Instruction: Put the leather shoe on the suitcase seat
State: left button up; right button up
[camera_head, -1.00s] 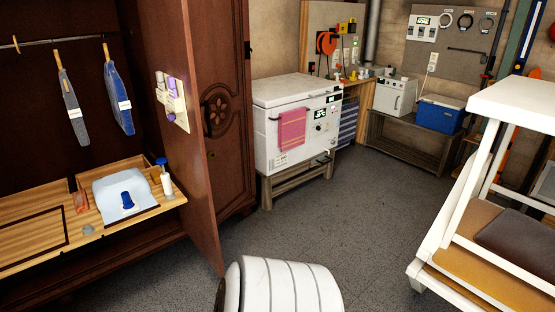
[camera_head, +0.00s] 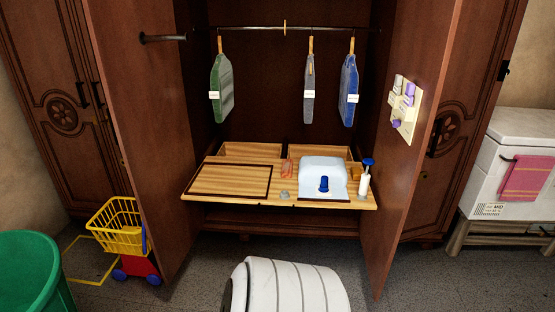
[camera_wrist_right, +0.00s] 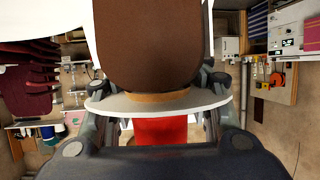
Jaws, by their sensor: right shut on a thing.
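In the right wrist view a large brown, rounded leather-like thing with a tan lower edge fills the upper middle; it looks like the leather shoe (camera_wrist_right: 150,45), seen very close and only in part. My right gripper (camera_wrist_right: 152,86) is shut on it, with a grey finger at each side. In the head view neither gripper shows, and neither does the shoe.
An open wardrobe (camera_head: 290,217) stands ahead, its doors swung out, with bags hanging from a rail. A yellow basket (camera_head: 118,228) and a green bin (camera_head: 28,275) stand at the left. A white chest (camera_head: 515,165) stands at the right. Some grey floor is clear.

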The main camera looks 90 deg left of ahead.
aim_at(223, 186)
jog(key=u, duration=0.45)
jog(key=j+u, duration=0.15)
jog(key=u, duration=0.25)
jog(key=i+u, duration=0.1)
jog(key=u, duration=0.75)
jog(key=i+j+u, duration=0.1)
jog(key=u, duration=0.35)
jog(key=i+u, duration=0.25)
jog(key=u, duration=0.15)
jog(key=i+u, duration=0.15)
jog(key=u, duration=0.3)
jog(key=i+l+u, duration=0.1)
jog(key=u, duration=0.3)
jog(key=i+l+u, duration=0.4)
jog(key=i+l, duration=0.25)
jog(key=i+l+u, duration=0.2)
jog(key=l, duration=0.2)
jog(key=i+l+u, duration=0.2)
jog(key=l, duration=0.25)
jog(key=i+l, duration=0.6)
jog(key=l, duration=0.2)
